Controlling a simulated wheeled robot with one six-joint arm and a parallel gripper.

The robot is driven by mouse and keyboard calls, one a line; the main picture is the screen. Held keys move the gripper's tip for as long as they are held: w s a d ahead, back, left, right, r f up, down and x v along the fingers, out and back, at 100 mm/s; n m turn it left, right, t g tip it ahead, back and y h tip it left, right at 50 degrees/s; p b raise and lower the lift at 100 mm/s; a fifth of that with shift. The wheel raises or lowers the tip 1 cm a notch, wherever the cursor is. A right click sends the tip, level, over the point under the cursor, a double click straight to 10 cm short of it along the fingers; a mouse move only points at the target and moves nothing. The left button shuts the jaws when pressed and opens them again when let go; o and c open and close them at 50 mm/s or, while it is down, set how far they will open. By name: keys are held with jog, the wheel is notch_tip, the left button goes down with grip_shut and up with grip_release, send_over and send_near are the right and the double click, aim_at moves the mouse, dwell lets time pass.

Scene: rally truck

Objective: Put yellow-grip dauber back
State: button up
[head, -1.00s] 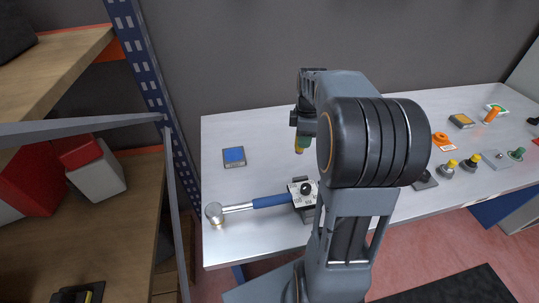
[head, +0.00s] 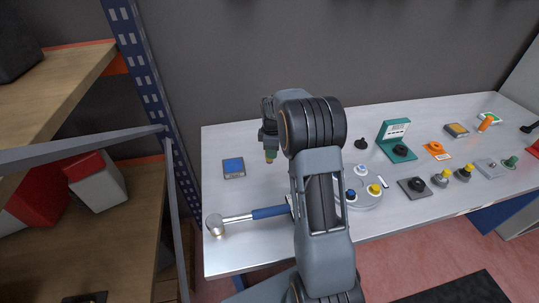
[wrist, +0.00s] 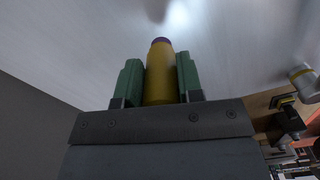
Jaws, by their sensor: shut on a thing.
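The yellow-grip dauber (wrist: 159,80) is between the green fingers of my gripper (wrist: 159,85) in the wrist view. Its yellow body points away from the wrist and ends in a dark purple tip. The dauber is mostly hidden there by the fingers. I cannot tell which spot on the table is the dauber's own place.
A blue-handled hammer (head: 268,212) lies near the front edge. A round grey holder (head: 365,203) with coloured knobs stands right of my arm. A teal stand (head: 397,150), an orange piece (head: 437,149) and several knobs fill the right side. A shelf (head: 60,100) stands left.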

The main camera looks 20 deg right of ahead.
jog(key=shift+w+a+f, duration=0.1)
jog(key=shift+w+f, duration=0.2)
jog(key=shift+f, duration=0.05)
jog(key=f, duration=0.3)
jog(key=shift+w+a+p, duration=0.15)
jog(key=shift+w+p, duration=0.2)
jog(key=shift+p, duration=0.05)
jog(key=shift+f, duration=0.3)
jog(key=o, duration=0.9)
jog(key=shift+o, duration=0.2)
